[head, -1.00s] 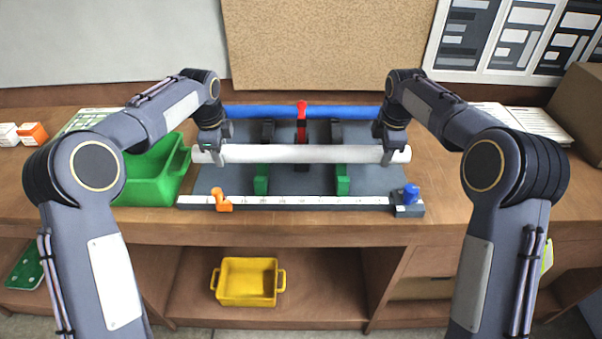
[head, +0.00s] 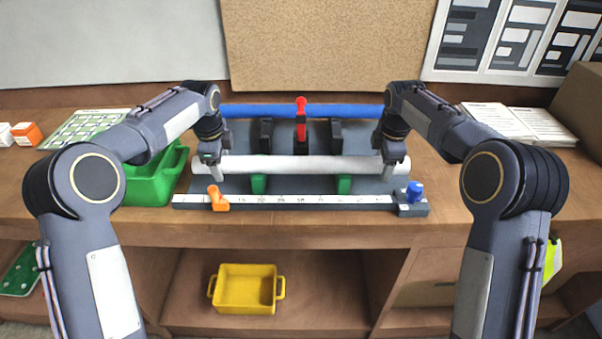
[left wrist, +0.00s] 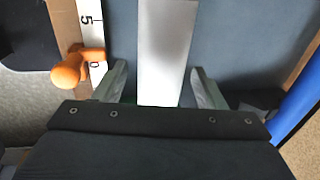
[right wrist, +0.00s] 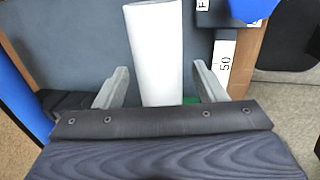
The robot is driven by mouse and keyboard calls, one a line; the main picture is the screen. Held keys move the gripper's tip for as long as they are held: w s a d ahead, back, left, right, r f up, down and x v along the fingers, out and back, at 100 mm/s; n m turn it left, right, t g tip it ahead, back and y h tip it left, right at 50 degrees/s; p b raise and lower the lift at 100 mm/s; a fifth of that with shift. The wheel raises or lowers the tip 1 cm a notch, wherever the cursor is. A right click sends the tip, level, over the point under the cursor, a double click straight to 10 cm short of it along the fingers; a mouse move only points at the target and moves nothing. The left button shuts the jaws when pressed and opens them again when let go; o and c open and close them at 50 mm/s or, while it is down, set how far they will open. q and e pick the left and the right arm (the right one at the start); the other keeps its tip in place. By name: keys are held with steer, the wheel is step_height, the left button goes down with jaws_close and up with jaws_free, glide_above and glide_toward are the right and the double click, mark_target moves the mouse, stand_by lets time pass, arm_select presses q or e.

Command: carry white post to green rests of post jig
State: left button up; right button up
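The white post (head: 300,164) lies level across the two green rests (head: 258,184) (head: 344,184) of the grey post jig (head: 300,184); contact with them is hard to make out. My left gripper (head: 213,168) is at the post's left end and my right gripper (head: 388,168) at its right end. In the left wrist view the post (left wrist: 165,50) runs between the spread fingers (left wrist: 160,95), with gaps on both sides. The right wrist view shows the post (right wrist: 155,50) between spread fingers (right wrist: 162,92), also with gaps. Both grippers are open around the post.
A blue post (head: 345,111) lies behind, by a red upright piece (head: 301,120) and black rests (head: 266,136). A ruler (head: 300,200) with an orange stop (head: 217,199) and blue knob (head: 414,191) edges the front. A green bin (head: 150,185) stands left.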

steer(key=shift+r, duration=0.15)
arm_select(q)
step_height(320, 180, up, 12)
steer(key=s, duration=0.2)
steer(key=shift+s+f, duration=0.15)
arm_select(e)
step_height(320, 180, up, 11)
steer(key=s, duration=0.2)
steer(key=shift+s+r, duration=0.15)
steer(key=shift+r, duration=0.05)
steer(key=shift+d, duration=0.1)
